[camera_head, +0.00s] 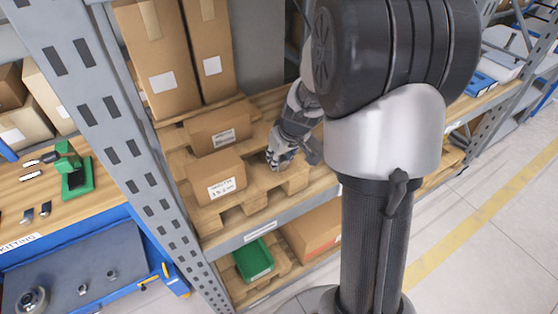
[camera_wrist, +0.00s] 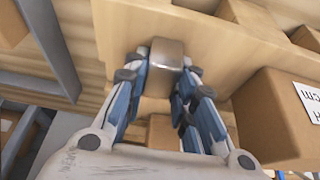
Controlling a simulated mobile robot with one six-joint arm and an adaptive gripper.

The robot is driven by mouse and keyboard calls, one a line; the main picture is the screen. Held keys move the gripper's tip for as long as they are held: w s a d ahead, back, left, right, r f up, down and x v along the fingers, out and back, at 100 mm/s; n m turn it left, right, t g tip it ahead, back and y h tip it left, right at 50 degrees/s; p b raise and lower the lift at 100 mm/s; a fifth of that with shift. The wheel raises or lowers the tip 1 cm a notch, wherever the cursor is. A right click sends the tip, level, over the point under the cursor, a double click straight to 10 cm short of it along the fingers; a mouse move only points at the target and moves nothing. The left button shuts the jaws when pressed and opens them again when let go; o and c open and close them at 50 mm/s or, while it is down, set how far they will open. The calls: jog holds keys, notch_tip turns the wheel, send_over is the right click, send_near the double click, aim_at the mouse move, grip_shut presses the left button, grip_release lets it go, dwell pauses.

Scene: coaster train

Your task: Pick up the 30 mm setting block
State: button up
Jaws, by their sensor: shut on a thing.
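The setting block (camera_wrist: 167,53) is a small grey metal block with a bevelled edge. In the wrist view it sits between the fingertips of my gripper (camera_wrist: 163,70), which is shut on it. In the head view my gripper (camera_head: 279,157) is low over the wooden pallet (camera_head: 255,193) on the shelf, to the right of the cardboard boxes. The block cannot be made out clearly there, as the fingers cover it. Whether the block touches the wood beneath it I cannot tell.
A labelled cardboard box (camera_head: 213,175) stands close left of my gripper and shows at right in the wrist view (camera_wrist: 270,120). Another box (camera_head: 217,128) and tall cartons (camera_head: 158,65) stand behind. The shelf's grey front beam (camera_head: 265,228) lies in front. A green bin (camera_head: 253,260) is below.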

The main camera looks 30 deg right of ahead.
grip_shut()
